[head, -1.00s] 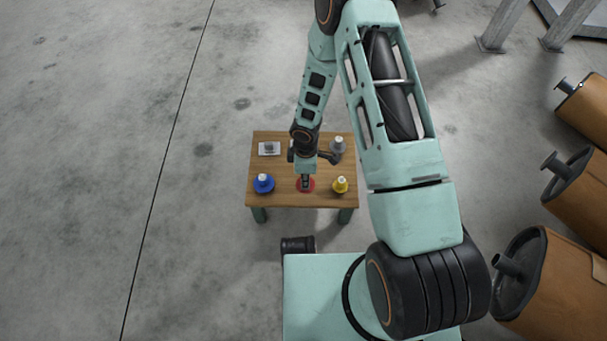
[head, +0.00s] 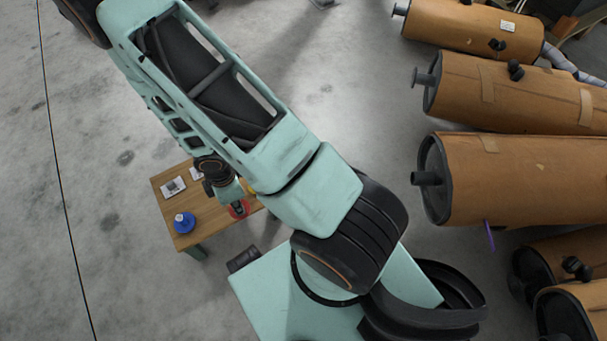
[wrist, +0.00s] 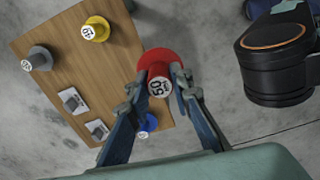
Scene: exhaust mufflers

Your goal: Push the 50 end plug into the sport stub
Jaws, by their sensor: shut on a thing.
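The red end plug (wrist: 155,62), its white face marked 50, is between the two fingers of my gripper (wrist: 160,84) in the wrist view. My gripper is shut on it, and the table lies beyond. Brown mufflers lie at right in the head view, with dark pipe stubs such as the near one (head: 427,178) and the middle one (head: 423,77). I cannot tell which is the sport stub.
The wooden table (wrist: 80,60) also holds a yellow plug (wrist: 97,28), a grey plug (wrist: 37,58) and a blue plug (head: 183,222), plus small parts on white cards (head: 173,187). A thin purple rod (head: 489,235) shows by a muffler.

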